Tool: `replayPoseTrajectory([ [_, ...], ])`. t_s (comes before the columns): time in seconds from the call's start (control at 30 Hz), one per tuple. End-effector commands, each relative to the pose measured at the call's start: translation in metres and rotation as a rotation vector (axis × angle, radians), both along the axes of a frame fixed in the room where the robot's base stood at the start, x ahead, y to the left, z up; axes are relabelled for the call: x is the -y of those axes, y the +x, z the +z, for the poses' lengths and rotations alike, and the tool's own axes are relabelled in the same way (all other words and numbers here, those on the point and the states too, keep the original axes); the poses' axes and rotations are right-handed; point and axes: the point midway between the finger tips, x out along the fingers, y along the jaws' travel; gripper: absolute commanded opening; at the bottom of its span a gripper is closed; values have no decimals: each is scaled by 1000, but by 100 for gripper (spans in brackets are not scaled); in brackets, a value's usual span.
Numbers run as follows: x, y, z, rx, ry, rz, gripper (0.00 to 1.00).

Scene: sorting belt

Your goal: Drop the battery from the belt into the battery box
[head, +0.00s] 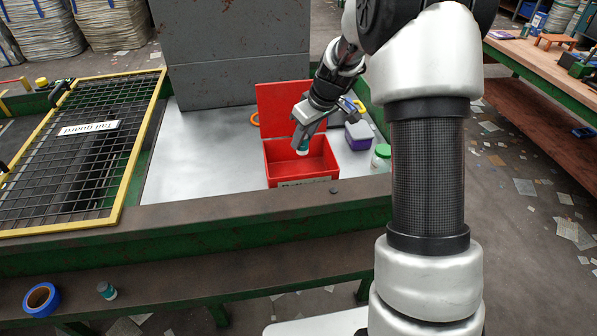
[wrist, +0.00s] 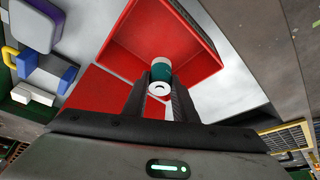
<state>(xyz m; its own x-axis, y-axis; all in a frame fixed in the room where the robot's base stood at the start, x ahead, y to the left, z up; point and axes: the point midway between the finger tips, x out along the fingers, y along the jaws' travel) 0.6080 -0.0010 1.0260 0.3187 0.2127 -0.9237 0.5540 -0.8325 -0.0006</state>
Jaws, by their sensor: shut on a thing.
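The red battery box (head: 273,172) stands on the pale table top with its lid raised at the back. A label on its front reads partly "Batteries". My gripper (head: 302,139) is over the open box and is shut on the battery (head: 303,149), a teal and white cylinder, which points down towards the box. In the wrist view the battery (wrist: 162,72) sits between the fingertips of my gripper (wrist: 159,92). The red box (wrist: 205,62) lies beyond it, and its inside shows as empty where visible. How high the battery hangs over the floor of the box is hard to tell.
A purple container (head: 358,137) and a green-lidded jar (head: 381,158) stand right of the box. A grey block (head: 235,50) stands behind it. The yellow-framed tail guard (head: 125,165) is at left. Blue tape (head: 41,298) and a small bottle-like item (head: 107,290) lie on the front ledge.

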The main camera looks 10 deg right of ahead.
Motion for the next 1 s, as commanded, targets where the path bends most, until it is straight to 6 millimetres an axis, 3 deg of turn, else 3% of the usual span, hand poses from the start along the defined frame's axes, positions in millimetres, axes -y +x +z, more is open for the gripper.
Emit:
replayPoseTrajectory([
  [0.23, 0, 0, -33, -1, 0, -2, 0],
  [0.6, 0, 0, -38, 0, 0, -1, 0],
  [0.63, 0, 0, -38, 0, 0, -1, 29],
  [0.73, 0, 0, -38, 0, 0, -1, 45],
  [1.0, 0, 0, -39, -1, 0, -2, 47],
])
